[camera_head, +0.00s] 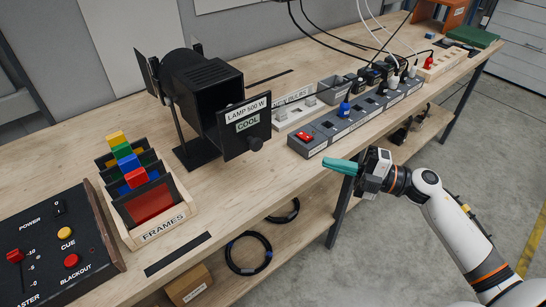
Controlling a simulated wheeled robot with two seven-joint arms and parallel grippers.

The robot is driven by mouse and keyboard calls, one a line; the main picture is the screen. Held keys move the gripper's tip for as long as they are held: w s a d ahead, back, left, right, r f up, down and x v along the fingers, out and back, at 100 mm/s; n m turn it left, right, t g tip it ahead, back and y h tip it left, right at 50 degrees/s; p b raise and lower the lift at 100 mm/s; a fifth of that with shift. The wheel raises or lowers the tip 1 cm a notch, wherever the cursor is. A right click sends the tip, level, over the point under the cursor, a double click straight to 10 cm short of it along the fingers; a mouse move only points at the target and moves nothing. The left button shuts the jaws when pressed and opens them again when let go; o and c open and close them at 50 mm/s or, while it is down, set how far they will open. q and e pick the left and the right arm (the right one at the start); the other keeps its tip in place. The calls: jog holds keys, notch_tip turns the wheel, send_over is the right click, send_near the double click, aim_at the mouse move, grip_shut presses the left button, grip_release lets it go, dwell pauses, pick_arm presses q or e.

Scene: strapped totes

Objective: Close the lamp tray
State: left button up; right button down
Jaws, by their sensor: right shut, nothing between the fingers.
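A black lamp housing (203,82) stands on a black base on the wooden bench. Its open, dark end faces right, towards the bench's front. The lamp tray's black front plate (243,127) stands out from this open end, with a gap between plate and housing. It carries the labels "LAMP 500 W" and "COOL" and a round knob (255,144). My right gripper (341,166) has teal fingers pointing left towards the plate. It is shut and empty, clearly apart from the plate, near the bench's front edge. My left gripper is not in view.
A grey power strip (352,122) with a red switch and plugs lies right of the lamp. A wooden frames rack (160,222) and a black control panel (55,249) stand at left. Black cables hang behind.

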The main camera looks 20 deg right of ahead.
notch_tip(320, 180, up, 2)
jog(key=s+a+r+n+g, duration=0.1)
jog(key=s+a+n+g, duration=0.1)
jog(key=s+n+g, duration=0.1)
jog(key=p, duration=0.4)
send_near(254, 150)
jog(key=s+a, duration=0.1)
jog(key=a, duration=0.3)
jog(key=w, duration=0.1)
jog(key=w+a+p, duration=0.1)
jog(key=w, duration=0.1)
jog(key=shift+w+a+f+y, duration=0.2)
jog(key=shift+w+y, duration=0.1)
jog(key=shift+y, duration=0.1)
jog(key=w+a+b, duration=0.1)
jog(key=w, duration=0.2)
jog(key=w+a+b, duration=0.1)
jog(key=w, duration=0.2)
jog(key=w+a+b, duration=0.1)
jog(key=w, duration=0.2)
jog(key=shift+w+a, duration=0.15)
jog(key=shift+w, duration=0.05)
jog(key=shift+r, duration=0.2)
